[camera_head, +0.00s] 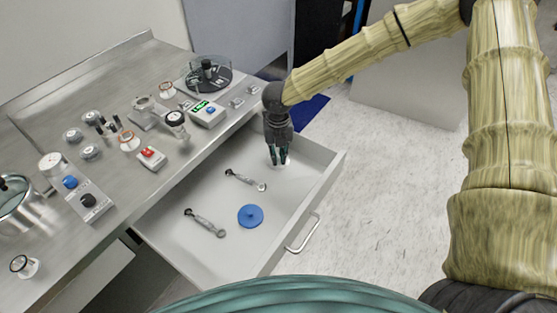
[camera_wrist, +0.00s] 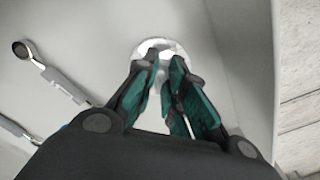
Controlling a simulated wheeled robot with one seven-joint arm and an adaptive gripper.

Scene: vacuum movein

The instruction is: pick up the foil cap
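The foil cap, a shiny silvery-white round piece, lies on the drawer floor near its far right corner. It shows in the wrist view (camera_wrist: 172,45) beyond my fingertips and in the head view (camera_head: 286,165) under my gripper. My gripper (camera_head: 279,158) points down into the drawer. Its teal fingers (camera_wrist: 164,62) are apart, with a narrow gap between the tips. The tips overlap the near part of the cap in the wrist view. I cannot tell whether they touch it. The fingers hide part of the cap.
The open white drawer (camera_head: 175,235) also holds two metal wrench-like tools (camera_head: 245,180) (camera_head: 205,222) and a blue disc (camera_head: 250,216). Its right wall (camera_wrist: 247,60) is close beside my gripper. The steel bench (camera_head: 100,185) at left carries several fittings and gauges.

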